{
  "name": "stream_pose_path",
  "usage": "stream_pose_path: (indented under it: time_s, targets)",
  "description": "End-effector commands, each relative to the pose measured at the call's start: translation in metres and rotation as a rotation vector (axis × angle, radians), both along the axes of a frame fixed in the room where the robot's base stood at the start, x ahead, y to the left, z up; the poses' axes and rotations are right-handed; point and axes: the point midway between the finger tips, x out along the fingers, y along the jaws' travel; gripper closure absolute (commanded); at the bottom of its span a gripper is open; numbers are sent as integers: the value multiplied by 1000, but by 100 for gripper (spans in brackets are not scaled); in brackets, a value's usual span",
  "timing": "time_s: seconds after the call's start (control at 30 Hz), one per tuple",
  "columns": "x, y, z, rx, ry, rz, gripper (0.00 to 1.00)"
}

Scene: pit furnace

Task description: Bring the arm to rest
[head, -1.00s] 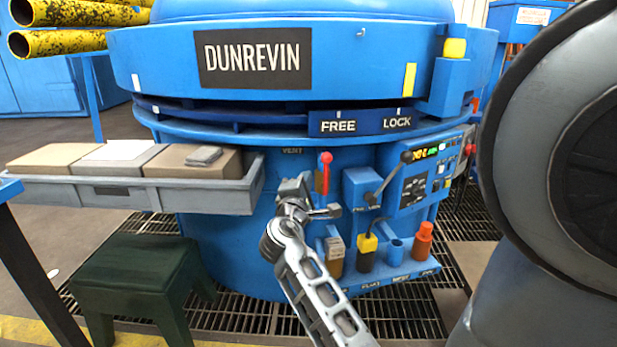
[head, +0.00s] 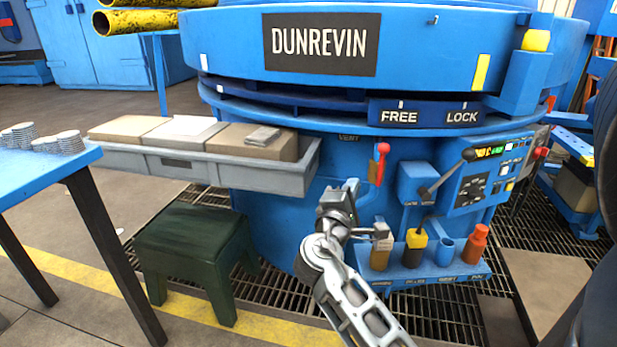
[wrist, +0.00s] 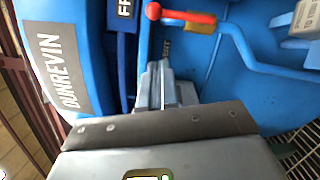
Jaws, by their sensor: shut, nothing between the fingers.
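My gripper (head: 350,190) is shut and empty at the end of my grey arm, in front of the blue furnace body (head: 275,205). In the head view it stands below and left of the red-knobbed vent lever (head: 382,160). In the wrist view the gripper fingers (wrist: 157,85) are together, with the red lever knob (wrist: 153,11) beyond them. They seem apart from the furnace, though the exact gap is hard to tell.
A grey tray (head: 215,170) with boxes juts out left of my gripper. A tool shelf (head: 440,270) with several holders is at right, below a control panel (head: 485,180). A green stool (head: 195,240) and a blue table (head: 40,170) stand at left.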

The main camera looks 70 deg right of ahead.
Motion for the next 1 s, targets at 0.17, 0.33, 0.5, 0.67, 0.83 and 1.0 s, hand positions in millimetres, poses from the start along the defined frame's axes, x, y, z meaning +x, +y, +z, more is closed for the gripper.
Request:
stream_pose_path:
  time_s: [0.17,0.33,0.5,0.67,0.83,1.0]
  targets:
    - [0,0,0,0,0,0,100]
    - [3,6,-8,19,-7,39,100]
    - [19,46,-49,137,-71,266,100]
    - [29,117,-95,342,-202,553,100]
    - [20,201,-123,598,-378,797,100]
    - [-8,281,-126,879,-588,959,100]
